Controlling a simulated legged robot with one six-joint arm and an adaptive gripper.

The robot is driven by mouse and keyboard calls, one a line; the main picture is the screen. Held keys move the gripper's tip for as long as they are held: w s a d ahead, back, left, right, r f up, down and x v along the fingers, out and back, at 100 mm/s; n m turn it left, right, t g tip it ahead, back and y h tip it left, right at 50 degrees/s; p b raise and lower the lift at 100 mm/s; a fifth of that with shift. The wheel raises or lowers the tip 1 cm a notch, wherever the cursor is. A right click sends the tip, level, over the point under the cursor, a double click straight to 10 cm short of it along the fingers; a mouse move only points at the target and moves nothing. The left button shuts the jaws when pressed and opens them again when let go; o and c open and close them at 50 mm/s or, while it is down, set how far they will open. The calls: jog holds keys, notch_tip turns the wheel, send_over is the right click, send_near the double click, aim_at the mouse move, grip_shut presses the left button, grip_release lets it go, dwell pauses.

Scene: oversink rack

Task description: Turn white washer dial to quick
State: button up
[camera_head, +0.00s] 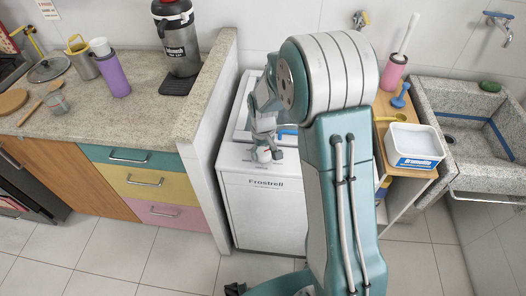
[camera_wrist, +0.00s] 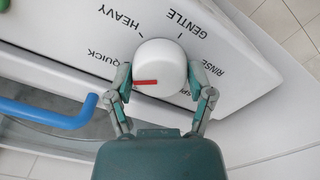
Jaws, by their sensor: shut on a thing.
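The white washer (camera_head: 265,210) stands between the counter and the sink, partly hidden by my arm. Its round white dial (camera_wrist: 160,62) has a red pointer mark (camera_wrist: 146,82) and sits on the panel with printed words QUICK, HEAVY, GENTLE, RINSE and a partly covered one. The red mark points left in the wrist view, its outer end a little below the line by QUICK (camera_wrist: 102,63). My gripper (camera_wrist: 164,88) has one finger on each side of the dial, shut on it. In the head view my gripper (camera_head: 264,146) is at the washer's top front.
A blue handle (camera_wrist: 50,113) lies close to my gripper's left in the wrist view. A stone counter (camera_head: 140,110) with a raised side wall is left of the washer. A shelf with a white tub (camera_head: 415,142) and a stone sink (camera_head: 440,100) are to the right.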

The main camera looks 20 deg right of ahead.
aim_at(262, 151)
jog(key=shift+s+f+m, duration=0.1)
jog(key=shift+f+m, duration=0.05)
jog(key=shift+m, duration=0.25)
jog(key=o, duration=1.1)
notch_tip(262, 151, up, 12)
jog(key=shift+a, duration=0.1)
dwell(0.4)
